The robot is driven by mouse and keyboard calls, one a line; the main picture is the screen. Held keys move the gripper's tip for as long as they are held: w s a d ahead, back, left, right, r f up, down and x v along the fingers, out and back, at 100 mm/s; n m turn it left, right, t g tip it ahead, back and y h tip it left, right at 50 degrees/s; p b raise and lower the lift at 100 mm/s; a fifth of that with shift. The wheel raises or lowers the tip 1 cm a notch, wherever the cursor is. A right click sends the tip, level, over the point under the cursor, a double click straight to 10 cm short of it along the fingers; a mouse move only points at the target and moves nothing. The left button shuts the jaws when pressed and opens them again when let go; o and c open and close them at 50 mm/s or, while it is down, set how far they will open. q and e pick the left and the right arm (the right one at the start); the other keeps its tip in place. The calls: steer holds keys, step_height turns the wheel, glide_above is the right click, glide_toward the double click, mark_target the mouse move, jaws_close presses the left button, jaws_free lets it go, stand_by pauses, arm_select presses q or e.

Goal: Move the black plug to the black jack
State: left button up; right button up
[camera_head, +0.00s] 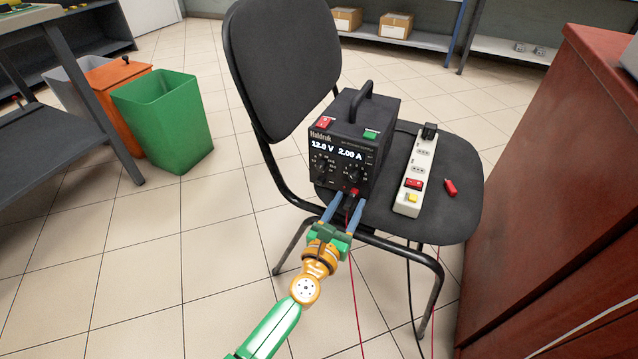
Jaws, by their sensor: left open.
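A black bench power supply (350,140) stands on the chair seat, its display reading 12.0 V and 2.00 A. A red plug (355,192) with a thin red lead sits low on its front panel. My left gripper (350,200) is open, its two blue fingers reaching up to the lower front of the supply, close to the red plug. I cannot make out the black plug or the black jack for certain; the fingers cover part of that dark area. My right gripper is not in view.
A white power strip (413,180) with a black mains plug (430,131) lies right of the supply. A red piece (450,187) lies beside it on the chair seat (462,220). A red cabinet (560,200) stands close on the right. Leads hang below the seat.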

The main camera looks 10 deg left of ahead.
mark_target(346, 208)
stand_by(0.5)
arm_select(q)
jaws_close()
stand_by(1.3)
steer(key=shift+s, duration=0.15)
steer(key=shift+p+v, duration=0.6)
steer(key=shift+v, duration=2.3)
